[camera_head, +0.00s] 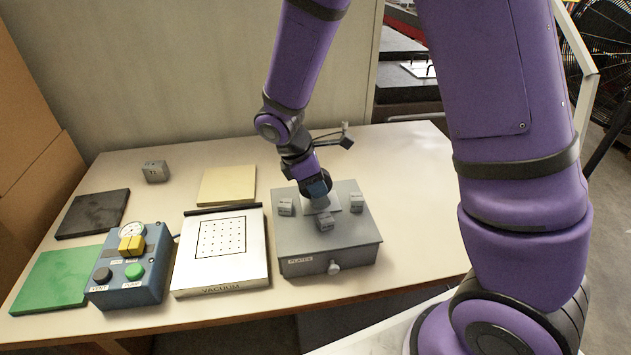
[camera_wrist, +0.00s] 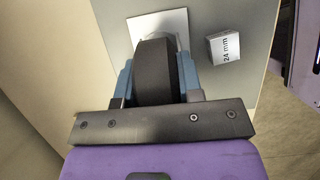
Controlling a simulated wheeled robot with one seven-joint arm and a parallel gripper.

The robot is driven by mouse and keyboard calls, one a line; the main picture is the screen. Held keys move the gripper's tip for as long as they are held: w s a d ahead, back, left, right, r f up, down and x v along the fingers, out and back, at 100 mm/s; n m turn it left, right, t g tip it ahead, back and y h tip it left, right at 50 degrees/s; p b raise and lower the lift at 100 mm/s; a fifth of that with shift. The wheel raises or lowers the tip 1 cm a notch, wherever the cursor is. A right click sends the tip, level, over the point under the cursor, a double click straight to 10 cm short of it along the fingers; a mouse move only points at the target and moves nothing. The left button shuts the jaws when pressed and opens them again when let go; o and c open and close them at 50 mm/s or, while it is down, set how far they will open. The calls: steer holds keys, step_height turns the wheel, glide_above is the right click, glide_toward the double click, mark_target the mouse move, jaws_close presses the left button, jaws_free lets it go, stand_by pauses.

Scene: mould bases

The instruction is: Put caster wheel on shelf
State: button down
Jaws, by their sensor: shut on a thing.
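The caster wheel (camera_wrist: 154,72) is a black wheel with a pale metal mounting plate (camera_wrist: 150,24). My gripper (camera_wrist: 157,85) is shut on the wheel, with a blue finger on each side of it. In the head view my gripper (camera_head: 318,190) is over the grey box labelled "PLATEN" (camera_head: 312,262), and the caster's plate (camera_head: 333,203) shows at the box top. I cannot tell whether the plate touches the box. No shelf can be made out for certain in either view.
Small grey blocks (camera_head: 325,222) stand on the box around the caster; one reads "24 mm" (camera_wrist: 224,47). Left are a vacuum plate (camera_head: 222,283), a blue control box (camera_head: 130,266), a green mat (camera_head: 57,278), a dark mat (camera_head: 92,214) and a cream board (camera_head: 227,186). The table's right side is clear.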

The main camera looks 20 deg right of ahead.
steer(key=c, duration=0.8)
jaws_free()
steer(key=s+v, duration=0.1)
steer(key=v, duration=1.1)
steer(key=s+d+r+m+t+y, duration=0.1)
steer(key=s+d+r+m+t, duration=0.1)
steer(key=s+d+r+m, duration=0.2)
steer(key=s+d+r+m+t+y, duration=0.2)
steer(key=s+d+r+m, duration=0.3)
steer(key=s, duration=0.4)
steer(key=s+d+r+m+t+y, duration=0.1)
steer(key=s+d+r+m, duration=0.3)
steer(key=s+r+m, duration=0.2)
steer(key=shift+s+d+r+t+y, duration=0.2)
steer(key=shift+r+t+y, duration=0.1)
steer(key=shift+r+t, duration=0.1)
steer(key=shift+o, duration=0.6)
steer(key=shift+s+d+m, duration=0.1)
steer(key=shift+s+m, duration=0.3)
steer(key=shift+s, duration=0.15)
steer(key=shift+w, duration=0.1)
